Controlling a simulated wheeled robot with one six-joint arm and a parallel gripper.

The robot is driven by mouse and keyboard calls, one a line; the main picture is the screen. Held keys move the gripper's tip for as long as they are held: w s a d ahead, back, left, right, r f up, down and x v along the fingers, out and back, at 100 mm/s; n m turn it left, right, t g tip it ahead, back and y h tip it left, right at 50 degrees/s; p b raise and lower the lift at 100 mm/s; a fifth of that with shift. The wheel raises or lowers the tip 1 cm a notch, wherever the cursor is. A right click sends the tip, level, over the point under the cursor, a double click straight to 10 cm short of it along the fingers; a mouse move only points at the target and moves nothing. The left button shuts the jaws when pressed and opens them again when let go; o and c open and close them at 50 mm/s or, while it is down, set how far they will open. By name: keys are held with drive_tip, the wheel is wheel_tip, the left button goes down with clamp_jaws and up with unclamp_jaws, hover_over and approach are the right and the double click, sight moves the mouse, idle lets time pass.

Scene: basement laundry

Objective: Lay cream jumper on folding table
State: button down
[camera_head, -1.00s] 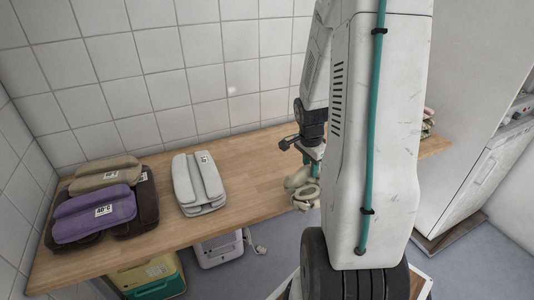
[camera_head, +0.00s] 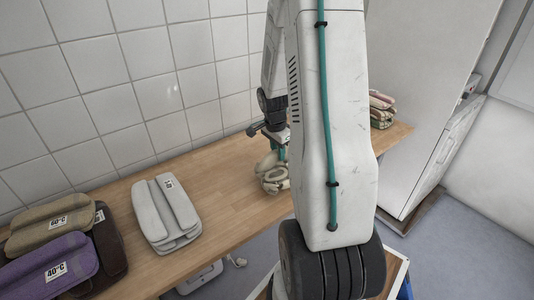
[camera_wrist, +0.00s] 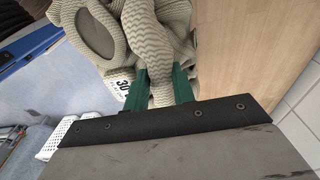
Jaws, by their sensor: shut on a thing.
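The cream jumper (camera_head: 275,181) hangs bunched from my gripper (camera_head: 280,152) at the front edge of the wooden folding table (camera_head: 225,190). In the wrist view the knitted jumper (camera_wrist: 160,38) has a fold pinched between the green fingers of my gripper (camera_wrist: 161,88). A white tag reading 30 shows beside the fingers. The bare table top (camera_wrist: 235,45) lies to the right of the jumper there, and floor shows to the left. I cannot tell whether the jumper touches the table. My arm hides part of the table.
A folded grey-white stack (camera_head: 165,213) lies left of the jumper. Brown (camera_head: 45,226) and purple (camera_head: 45,268) garments lie at the far left. A small folded stack (camera_head: 381,108) sits at the right end. Bare wood lies between the grey-white stack and the jumper.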

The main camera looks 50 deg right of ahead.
drive_tip(key=shift+w+d+f, duration=0.1)
drive_tip(key=shift+w+d, duration=0.05)
drive_tip(key=shift+w, duration=0.6)
drive_tip(key=shift+f, duration=1.7)
drive_tip(key=shift+f, duration=0.15)
drive_tip(key=c, duration=1.2)
unclamp_jaws()
drive_tip(key=shift+o, duration=0.2)
